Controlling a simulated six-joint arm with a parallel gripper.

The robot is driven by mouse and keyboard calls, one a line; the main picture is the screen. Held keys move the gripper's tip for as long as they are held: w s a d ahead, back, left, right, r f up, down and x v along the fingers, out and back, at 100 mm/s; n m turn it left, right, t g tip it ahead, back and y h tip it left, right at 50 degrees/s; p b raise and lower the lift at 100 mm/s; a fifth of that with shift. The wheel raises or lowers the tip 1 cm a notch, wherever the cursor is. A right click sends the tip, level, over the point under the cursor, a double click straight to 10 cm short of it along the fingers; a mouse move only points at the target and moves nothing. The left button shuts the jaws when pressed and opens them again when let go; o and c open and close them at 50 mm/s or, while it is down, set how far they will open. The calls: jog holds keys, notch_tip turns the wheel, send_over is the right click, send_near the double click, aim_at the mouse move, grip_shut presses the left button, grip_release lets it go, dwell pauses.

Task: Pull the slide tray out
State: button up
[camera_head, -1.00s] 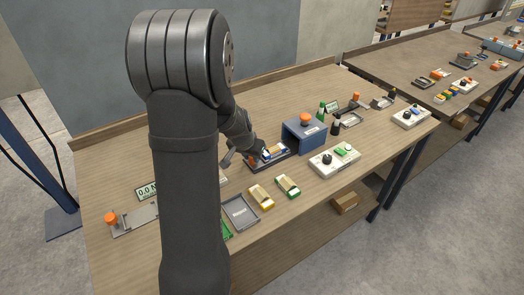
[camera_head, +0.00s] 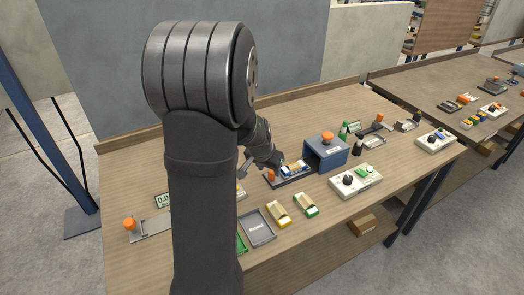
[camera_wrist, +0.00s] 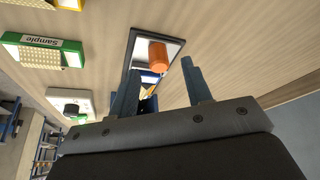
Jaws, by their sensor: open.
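The slide tray (camera_head: 290,179) is a dark, low tray at the open left side of a blue box (camera_head: 326,153). An orange knob (camera_head: 271,176) stands at the tray's outer end, and a blue and yellow piece (camera_head: 294,169) lies on the tray. In the wrist view the dark-rimmed tray (camera_wrist: 131,55) has a pale surface. The orange knob (camera_wrist: 157,55) appears between my gripper's fingertips (camera_wrist: 161,66). My gripper is open; I cannot tell whether a finger touches the knob. In the head view my wrist is above the tray and the fingers are hard to make out.
A white control box (camera_head: 355,181) stands right of the tray. A yellow piece (camera_head: 278,214), a green piece (camera_head: 306,204) and a grey tray (camera_head: 258,229) lie nearer the front edge. A fixture with an orange knob (camera_head: 129,223) is at the left. Bare wood lies behind the tray.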

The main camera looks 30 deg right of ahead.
aim_at(270, 172)
jog(key=v, duration=1.4)
jog(key=shift+a, duration=0.2)
jog(key=shift+r, duration=0.1)
jog(key=x, duration=1.7)
jog(key=shift+d, duration=0.25)
